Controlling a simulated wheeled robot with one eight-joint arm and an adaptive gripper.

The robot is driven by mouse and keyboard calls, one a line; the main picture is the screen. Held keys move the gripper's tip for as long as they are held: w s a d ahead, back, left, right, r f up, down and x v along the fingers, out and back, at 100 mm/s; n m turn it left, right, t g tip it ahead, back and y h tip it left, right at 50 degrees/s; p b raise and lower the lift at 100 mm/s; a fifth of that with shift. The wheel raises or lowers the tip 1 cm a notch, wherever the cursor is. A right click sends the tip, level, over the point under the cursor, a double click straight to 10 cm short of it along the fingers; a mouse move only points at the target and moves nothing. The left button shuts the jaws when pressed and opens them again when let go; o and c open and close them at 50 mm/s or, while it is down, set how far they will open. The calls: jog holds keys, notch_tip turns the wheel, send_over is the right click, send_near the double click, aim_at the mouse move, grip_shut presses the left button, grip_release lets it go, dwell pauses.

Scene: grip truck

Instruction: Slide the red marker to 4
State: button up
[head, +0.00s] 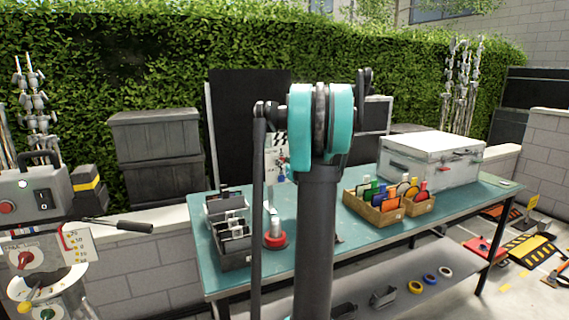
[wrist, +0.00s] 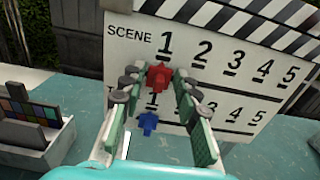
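The white slate board (wrist: 230,75) fills the upper wrist view, with a SCENE row of numbers 1 to 5 and a second row of numbers below it. The red marker (wrist: 159,77) sits just under the SCENE 1. A blue marker (wrist: 148,122) is lower, below the 1 of the second row. My gripper (wrist: 158,82) is open, with its two fingers to the left and right of the red marker and small gaps showing. I cannot tell whether the fingertips touch the board. In the head view my arm hides most of the board (head: 272,160).
The board is at the teal table (head: 330,240). Grey bins (head: 234,250) stand at the left of the table, cardboard boxes (head: 376,213) with coloured items at centre right, and a white case (head: 430,158) behind them. A tray with a colour chart (wrist: 30,130) is left of my gripper.

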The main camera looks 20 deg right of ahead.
jog(key=shift+c, duration=0.6)
grip_shut()
jog(key=shift+d, duration=0.1)
jog(key=d, duration=1.3)
jog(key=shift+d, duration=0.2)
jog(key=shift+o, duration=0.6)
grip_release()
